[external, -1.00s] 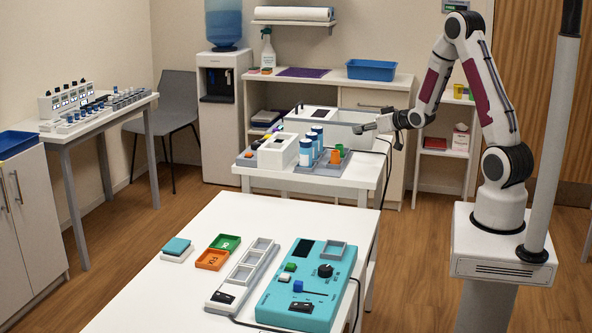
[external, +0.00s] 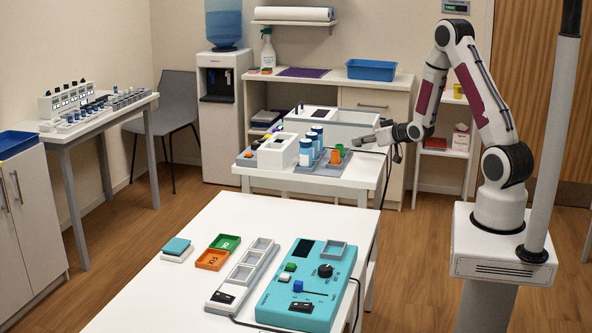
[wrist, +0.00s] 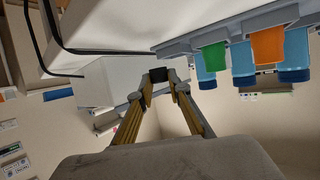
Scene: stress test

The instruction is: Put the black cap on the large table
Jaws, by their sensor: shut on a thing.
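My gripper (external: 358,142) is in the air at the right end of the middle table, close to the orange and green cups. In the wrist view my gripper (wrist: 159,78) has its fingers closing on a small dark thing (wrist: 158,74), apparently the black cap. The fingers hide part of it, and it is too small to make out in the external view. A large white table (external: 150,290) stands in the foreground, apart from my gripper.
The large table bears a teal control box (external: 320,285), a grey tray strip (external: 245,272), and green (external: 225,242) and orange (external: 212,260) trays. Its front left is bare. Blue-and-white bottles (external: 306,153) and an orange cup (external: 336,156) stand on the middle table near my gripper.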

